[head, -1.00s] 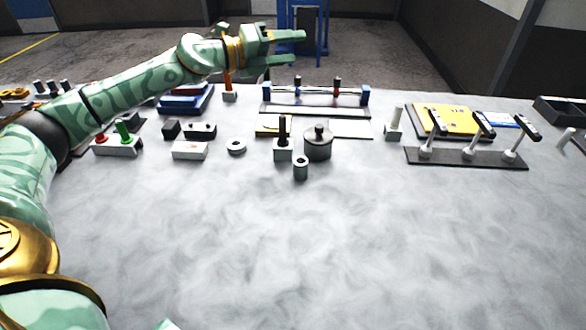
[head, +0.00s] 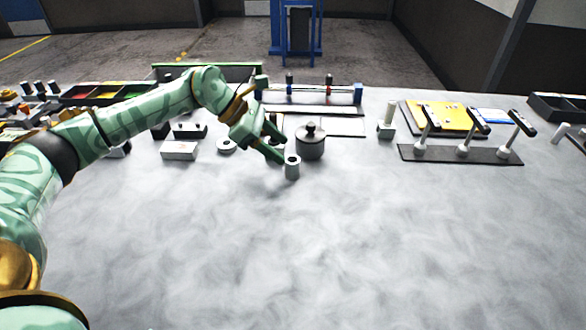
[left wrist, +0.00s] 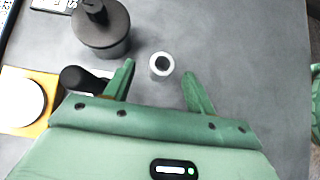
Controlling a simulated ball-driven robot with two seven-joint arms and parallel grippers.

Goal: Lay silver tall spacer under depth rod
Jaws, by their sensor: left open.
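The silver tall spacer (head: 292,168) is a short upright grey cylinder with a hole in its top, standing on the table. It also shows in the left wrist view (left wrist: 161,67), between and just beyond the fingertips. My left gripper (head: 282,150) is open and empty, reaching down beside the spacer. A black upright handle (left wrist: 84,79) stands close to the left finger in the left wrist view; the gripper mostly hides it in the head view. I cannot tell which upright part is the depth rod. My right gripper is not in view.
A dark knobbed round weight (head: 310,143) stands just behind the spacer. A rail fixture with blue ends (head: 357,94) is at the back. A grey ring (head: 227,145) and white block (head: 179,150) lie left. The table front is clear.

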